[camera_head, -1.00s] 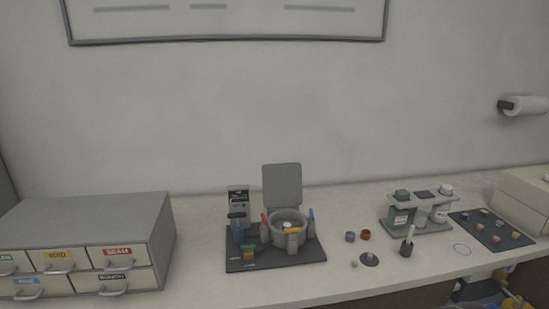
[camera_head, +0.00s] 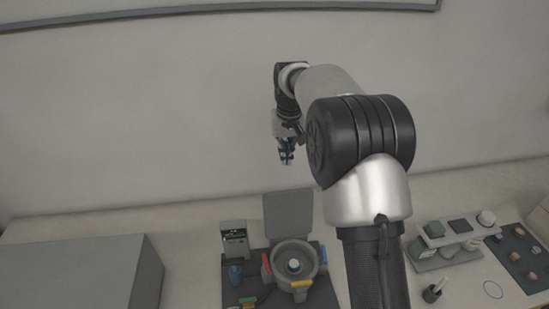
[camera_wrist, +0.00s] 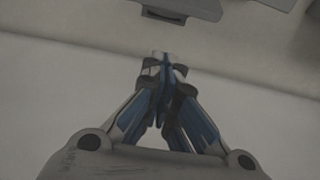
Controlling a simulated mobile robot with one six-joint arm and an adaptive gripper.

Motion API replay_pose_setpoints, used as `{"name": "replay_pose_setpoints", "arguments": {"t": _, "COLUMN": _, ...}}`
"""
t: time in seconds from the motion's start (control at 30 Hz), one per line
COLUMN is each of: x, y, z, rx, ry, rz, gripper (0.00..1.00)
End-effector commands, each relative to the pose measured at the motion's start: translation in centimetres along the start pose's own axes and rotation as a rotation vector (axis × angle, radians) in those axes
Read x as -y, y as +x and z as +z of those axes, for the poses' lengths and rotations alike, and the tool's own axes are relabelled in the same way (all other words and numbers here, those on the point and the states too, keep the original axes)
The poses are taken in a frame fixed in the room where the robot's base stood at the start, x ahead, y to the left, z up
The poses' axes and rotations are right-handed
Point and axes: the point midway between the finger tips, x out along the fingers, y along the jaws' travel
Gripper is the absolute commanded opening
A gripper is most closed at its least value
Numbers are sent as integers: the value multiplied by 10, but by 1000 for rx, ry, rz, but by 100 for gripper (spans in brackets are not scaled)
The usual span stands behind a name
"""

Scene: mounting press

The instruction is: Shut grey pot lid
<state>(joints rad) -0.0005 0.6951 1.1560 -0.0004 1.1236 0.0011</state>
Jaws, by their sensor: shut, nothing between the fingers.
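The grey pot (camera_head: 309,262) stands on a dark base on the counter, with red, yellow and blue clamps around its rim. A small white and blue piece (camera_head: 294,265) sits inside it. Its grey square lid (camera_head: 288,213) stands upright at the back of the pot, open. My gripper (camera_head: 287,161) is shut and empty, high above and behind the lid in the head view, pointing down. In the wrist view my gripper's fingertips (camera_wrist: 161,57) meet. A grey edge at the top of that view may be the lid; I cannot tell.
A grey control unit (camera_head: 234,240) stands left of the pot. A rack with jars (camera_head: 458,232) and a dark mat (camera_head: 522,262) with small pieces are at right. The wall (camera_head: 130,120) is behind.

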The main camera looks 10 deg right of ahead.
Motion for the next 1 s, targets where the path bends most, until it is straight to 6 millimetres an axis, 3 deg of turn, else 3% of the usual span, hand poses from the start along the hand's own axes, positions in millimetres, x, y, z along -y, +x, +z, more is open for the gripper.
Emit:
{"name": "replay_pose_setpoints", "arguments": {"t": 0.1, "x": 0, "y": 31, "z": -25, "rx": 32, "ry": 0, "rz": 0, "gripper": 0}}
{"name": "replay_pose_setpoints", "arguments": {"t": 0.3, "x": 1, "y": 68, "z": -40, "rx": 54, "ry": 0, "rz": 0, "gripper": 0}}
{"name": "replay_pose_setpoints", "arguments": {"t": 0.57, "x": 1, "y": 97, "z": -40, "rx": 61, "ry": 0, "rz": 0, "gripper": 0}}
{"name": "replay_pose_setpoints", "arguments": {"t": 0.97, "x": 1, "y": 183, "z": -34, "rx": 61, "ry": 0, "rz": 0, "gripper": 0}}
{"name": "replay_pose_setpoints", "arguments": {"t": 1.0, "x": 1, "y": 173, "z": -32, "rx": 56, "ry": 0, "rz": 0, "gripper": 0}}
